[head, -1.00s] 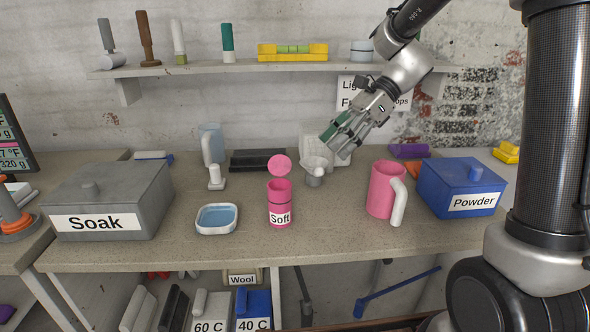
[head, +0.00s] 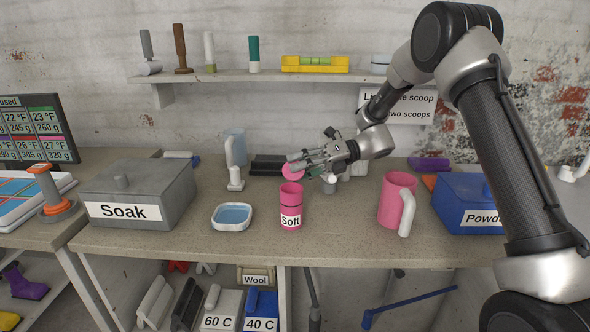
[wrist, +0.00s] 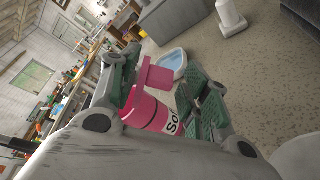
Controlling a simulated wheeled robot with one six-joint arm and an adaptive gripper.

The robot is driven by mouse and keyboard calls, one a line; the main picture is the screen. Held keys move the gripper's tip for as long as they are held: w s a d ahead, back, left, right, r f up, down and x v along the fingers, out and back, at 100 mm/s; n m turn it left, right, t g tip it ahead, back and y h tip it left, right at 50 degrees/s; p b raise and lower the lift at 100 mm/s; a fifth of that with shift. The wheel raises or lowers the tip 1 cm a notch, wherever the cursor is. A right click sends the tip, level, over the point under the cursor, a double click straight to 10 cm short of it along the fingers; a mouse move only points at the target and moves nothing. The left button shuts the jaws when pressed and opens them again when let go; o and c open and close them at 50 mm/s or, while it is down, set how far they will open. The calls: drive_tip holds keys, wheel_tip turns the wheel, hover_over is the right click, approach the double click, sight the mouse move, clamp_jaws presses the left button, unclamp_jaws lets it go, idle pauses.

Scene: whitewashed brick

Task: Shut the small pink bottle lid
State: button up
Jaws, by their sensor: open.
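The small pink bottle (head: 291,209), labelled Soft, stands upright near the middle of the bench. Its round pink lid (head: 291,174) is open, standing up at the back of the mouth and partly hidden by my gripper. My gripper (head: 298,162) is open, pointing left at lid height, just behind and above the bottle. In the wrist view, the lid (wrist: 157,76) and the bottle body (wrist: 146,112) show between the spread green-padded fingers (wrist: 160,88). I cannot tell whether a finger touches the lid.
A blue-lined dish (head: 232,216) and a grey Soak box (head: 130,190) stand left of the bottle. A pink mug (head: 395,199) and a blue Powder box (head: 462,197) stand right. The bench front is clear.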

drive_tip(key=shift+s+a+f, duration=0.15)
drive_tip(key=shift+a, duration=0.4)
drive_tip(key=shift+c, duration=0.4)
drive_tip(key=c, duration=0.8)
drive_tip(key=shift+s, duration=0.1)
